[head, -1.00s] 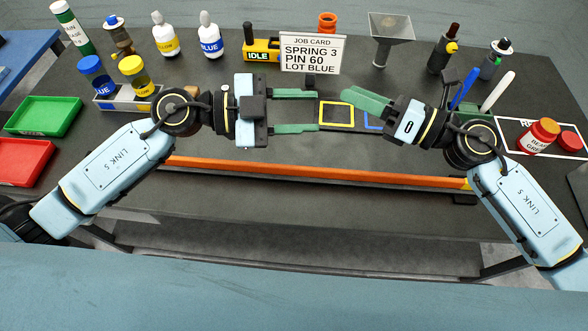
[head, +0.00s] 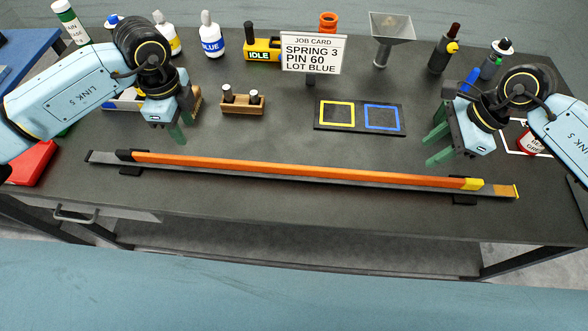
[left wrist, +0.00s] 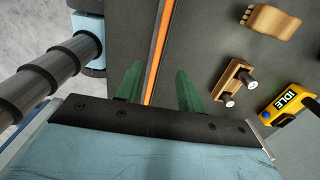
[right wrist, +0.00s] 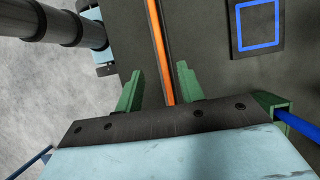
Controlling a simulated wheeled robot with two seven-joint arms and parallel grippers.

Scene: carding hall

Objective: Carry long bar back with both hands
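The long orange bar (head: 300,170), dark at its left end and yellow at its right end, lies along a longer grey strip (head: 500,190) near the table's front edge. My left gripper (head: 177,133) is open and empty, pointing down above and behind the bar's left part. In the left wrist view the bar (left wrist: 160,45) runs between its spread green fingers. My right gripper (head: 436,146) is open and empty behind the bar's right part. In the right wrist view the bar (right wrist: 160,50) shows between its fingers. Neither gripper visibly touches the bar.
A dark plate with yellow and blue squares (head: 361,130) lies behind the bar's middle. A wooden block with dark pegs (head: 242,111) stands left of it. A job card (head: 311,54), bottles and a funnel (head: 390,28) stand at the back. A red tray (head: 32,160) is at left.

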